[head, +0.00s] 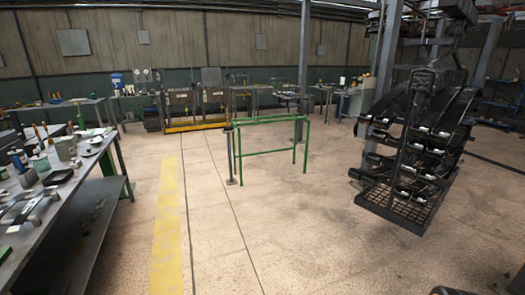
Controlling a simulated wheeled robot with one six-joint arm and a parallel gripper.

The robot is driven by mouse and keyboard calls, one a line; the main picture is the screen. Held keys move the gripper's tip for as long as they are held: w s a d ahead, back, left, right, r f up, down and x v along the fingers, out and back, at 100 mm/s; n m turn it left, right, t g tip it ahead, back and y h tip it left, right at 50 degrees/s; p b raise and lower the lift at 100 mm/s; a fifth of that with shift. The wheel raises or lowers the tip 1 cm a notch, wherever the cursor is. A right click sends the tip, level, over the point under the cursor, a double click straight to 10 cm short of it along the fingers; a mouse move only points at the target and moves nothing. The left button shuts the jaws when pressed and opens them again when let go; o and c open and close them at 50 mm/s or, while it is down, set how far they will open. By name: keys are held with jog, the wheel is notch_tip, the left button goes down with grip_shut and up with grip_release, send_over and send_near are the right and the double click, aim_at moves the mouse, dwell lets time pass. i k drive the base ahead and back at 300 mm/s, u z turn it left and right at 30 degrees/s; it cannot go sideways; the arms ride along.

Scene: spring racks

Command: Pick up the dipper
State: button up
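I cannot pick out the dipper with certainty in the head view. Many small tools and vessels lie on the workbench (75,208) at the left, too small to name surely. Among them are a grey pot-like vessel (66,149), a small dark round dish (95,139) and a dark flat item (58,177). My gripper's fingers do not show. Only dark pieces, perhaps parts of my own arm, cut into the bottom right edge.
A green metal frame (268,153) stands mid-floor beside a grey post. A large dark rack (415,150) hangs at the right. More benches and a low yellow barrier (196,126) line the back. The floor (310,235) in front, with its yellow stripe (167,230), is clear.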

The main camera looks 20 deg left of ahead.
aim_at(70, 123)
jog(key=u, duration=1.1)
jog(key=i, duration=1.25)
jog(key=u, duration=1.3)
jog(key=i, duration=3.3)
jog(key=z, duration=0.05)
